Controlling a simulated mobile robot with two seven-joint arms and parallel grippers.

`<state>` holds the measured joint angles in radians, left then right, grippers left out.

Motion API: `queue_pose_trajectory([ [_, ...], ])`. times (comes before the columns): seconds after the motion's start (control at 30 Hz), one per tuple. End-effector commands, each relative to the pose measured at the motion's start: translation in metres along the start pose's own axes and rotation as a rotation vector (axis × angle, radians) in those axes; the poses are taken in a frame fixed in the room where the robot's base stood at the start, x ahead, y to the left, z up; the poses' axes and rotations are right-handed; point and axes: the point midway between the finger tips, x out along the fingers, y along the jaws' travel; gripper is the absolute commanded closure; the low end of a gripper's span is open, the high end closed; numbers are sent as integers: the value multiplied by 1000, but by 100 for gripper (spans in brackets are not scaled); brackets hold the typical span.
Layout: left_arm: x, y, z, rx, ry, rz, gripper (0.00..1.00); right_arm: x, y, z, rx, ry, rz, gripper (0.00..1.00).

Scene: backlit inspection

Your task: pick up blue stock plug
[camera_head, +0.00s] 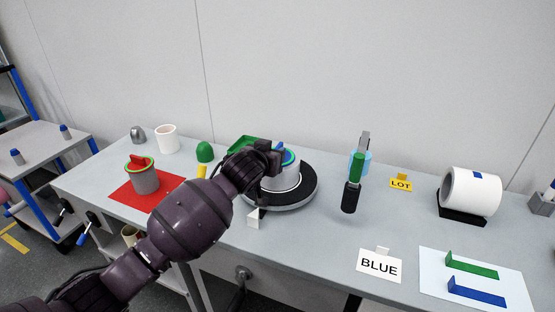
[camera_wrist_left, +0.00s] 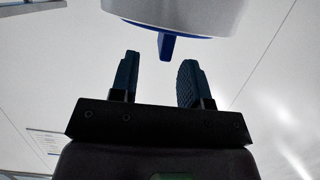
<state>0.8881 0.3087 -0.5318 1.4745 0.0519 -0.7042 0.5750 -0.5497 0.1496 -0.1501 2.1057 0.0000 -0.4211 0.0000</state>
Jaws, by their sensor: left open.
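The blue plug (camera_wrist_left: 166,46) shows in the left wrist view as a blue disc edge with a narrow tab, set on the end of a pale cylinder (camera_wrist_left: 180,12). In the head view this pale cylinder (camera_head: 281,182) stands on a round black turntable (camera_head: 300,195), with a green and blue top partly hidden by my gripper. My left gripper (camera_wrist_left: 158,62) is open, its fingertips on either side of the tab's end, with gaps visible. In the head view the left gripper (camera_head: 277,148) is over the cylinder's top. My right gripper is not in view.
A grey cup (camera_head: 146,182) with a red plug stands on a red mat (camera_head: 125,194) at left. A green dome (camera_head: 204,151) is behind my arm.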

Motion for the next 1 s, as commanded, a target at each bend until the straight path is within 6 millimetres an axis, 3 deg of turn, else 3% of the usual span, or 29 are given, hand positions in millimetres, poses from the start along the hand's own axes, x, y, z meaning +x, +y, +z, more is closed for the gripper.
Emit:
queue_pose_trajectory([
  [0.3, 31, -4, 2, 2, -4, 0, 57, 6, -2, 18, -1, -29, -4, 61],
  [0.5, 49, -4, 1, 1, -3, 0, 57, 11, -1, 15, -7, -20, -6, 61],
  [0.83, 52, -4, -3, 2, 1, 0, 57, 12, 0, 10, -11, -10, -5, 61],
  [1.0, 52, -4, -3, 1, 1, 0, 84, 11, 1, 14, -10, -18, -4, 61],
])
